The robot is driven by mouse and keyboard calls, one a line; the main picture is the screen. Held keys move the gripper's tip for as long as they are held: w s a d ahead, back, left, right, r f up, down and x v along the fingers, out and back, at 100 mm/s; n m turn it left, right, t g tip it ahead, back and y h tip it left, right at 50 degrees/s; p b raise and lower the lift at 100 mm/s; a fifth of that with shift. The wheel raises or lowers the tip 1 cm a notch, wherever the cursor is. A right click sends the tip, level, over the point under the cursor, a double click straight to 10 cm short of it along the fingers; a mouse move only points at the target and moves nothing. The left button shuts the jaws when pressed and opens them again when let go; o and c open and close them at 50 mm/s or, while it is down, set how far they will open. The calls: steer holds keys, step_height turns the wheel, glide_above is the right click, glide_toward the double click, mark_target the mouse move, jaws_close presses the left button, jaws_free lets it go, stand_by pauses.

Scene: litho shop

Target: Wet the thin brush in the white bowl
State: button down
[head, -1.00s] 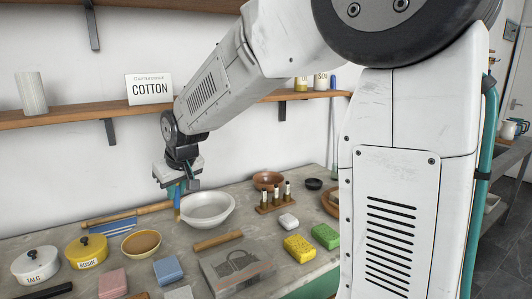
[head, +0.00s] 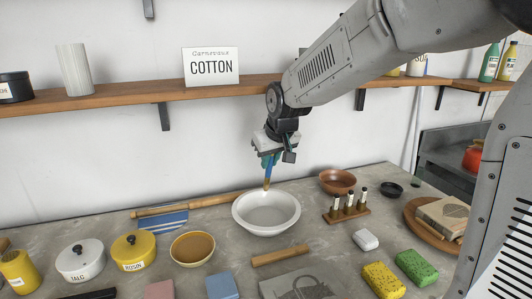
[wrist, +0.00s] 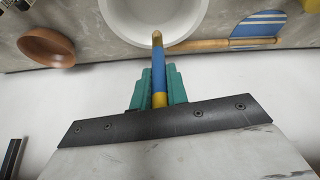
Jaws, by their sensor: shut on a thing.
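My gripper (head: 268,158) is shut on the thin brush (head: 267,181), which points down with a blue and yellow handle. The brush (wrist: 158,65) also shows between the teal fingers (wrist: 158,90) in the wrist view. The white bowl (head: 266,231) stands on the bench below the gripper, and its inside is pale. The brush tip appears over the bowl's back rim in the head view. In the wrist view the tip overlaps the near edge of the bowl (wrist: 112,28). I cannot tell how high the tip is above the rim, or whether the bowl holds water.
A wooden rod (head: 195,204) and a blue striped piece (head: 165,222) lie left of the bowl. A brown bowl (head: 337,182) and a rack of small bottles (head: 347,213) stand to its right. The shelf (head: 130,103) runs behind my arm.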

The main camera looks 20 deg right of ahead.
mark_target(270, 168)
steer(key=shift+w+f, duration=0.15)
steer(key=shift+w, duration=0.15)
steer(key=shift+a+f, duration=0.1)
steer(key=shift+f, duration=0.15)
step_height(270, 168, down, 2)
steer(key=shift+f, duration=0.15)
step_height(270, 168, down, 7)
stand_by(0.8)
steer(key=shift+r, duration=4.2)
